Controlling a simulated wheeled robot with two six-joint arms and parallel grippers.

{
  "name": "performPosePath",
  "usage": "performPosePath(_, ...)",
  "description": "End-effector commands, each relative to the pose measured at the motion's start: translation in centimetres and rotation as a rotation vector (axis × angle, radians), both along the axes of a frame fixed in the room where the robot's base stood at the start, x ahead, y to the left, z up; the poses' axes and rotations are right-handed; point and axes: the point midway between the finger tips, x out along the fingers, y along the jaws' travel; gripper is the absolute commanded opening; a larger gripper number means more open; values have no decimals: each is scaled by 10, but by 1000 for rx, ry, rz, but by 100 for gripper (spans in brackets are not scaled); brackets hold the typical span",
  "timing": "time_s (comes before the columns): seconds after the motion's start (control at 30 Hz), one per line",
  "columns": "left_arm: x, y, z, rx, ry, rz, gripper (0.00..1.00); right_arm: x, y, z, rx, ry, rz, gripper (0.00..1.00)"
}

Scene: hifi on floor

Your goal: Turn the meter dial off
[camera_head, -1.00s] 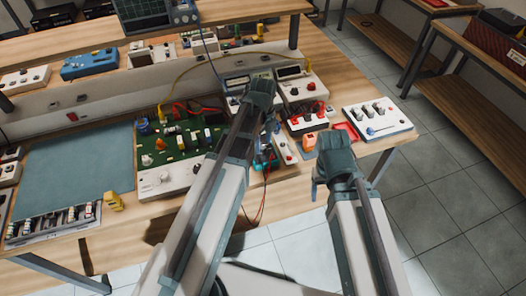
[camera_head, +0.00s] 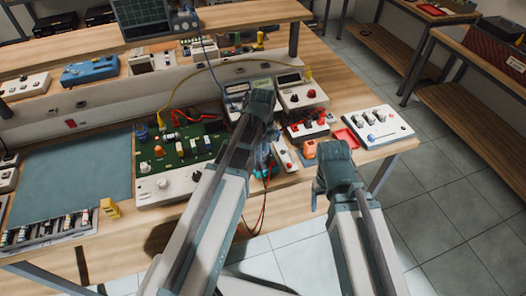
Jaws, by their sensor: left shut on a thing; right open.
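The meter (camera_head: 236,88), a box with a small display, stands on the workbench, right of the green circuit board. My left gripper (camera_head: 259,104) reaches over the meter's front and hides its lower part and dial. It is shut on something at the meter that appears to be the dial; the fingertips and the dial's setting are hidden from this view. My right gripper (camera_head: 333,162) is open and empty, in front of the bench's right part, apart from the meter.
The green circuit board panel (camera_head: 165,187) lies left of my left arm. A second white instrument (camera_head: 303,94) stands right of the meter. A white box with knobs (camera_head: 385,131) and a red tray (camera_head: 346,138) are at the right. A blue-grey mat (camera_head: 75,170) is clear.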

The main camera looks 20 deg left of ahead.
Motion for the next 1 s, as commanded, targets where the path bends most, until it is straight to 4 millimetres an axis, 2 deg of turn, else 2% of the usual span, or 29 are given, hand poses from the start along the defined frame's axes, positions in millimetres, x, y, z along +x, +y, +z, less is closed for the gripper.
performPosePath(0.37, 0, 0, 0, -1, 0, 123, 0, 0, 0, 0, 0, 0, 0, 69)
performPosePath(1.0, 1, 0, 0, -1, 1, 713, 0, 0, 0, 0, 0, 0, 0, 69)
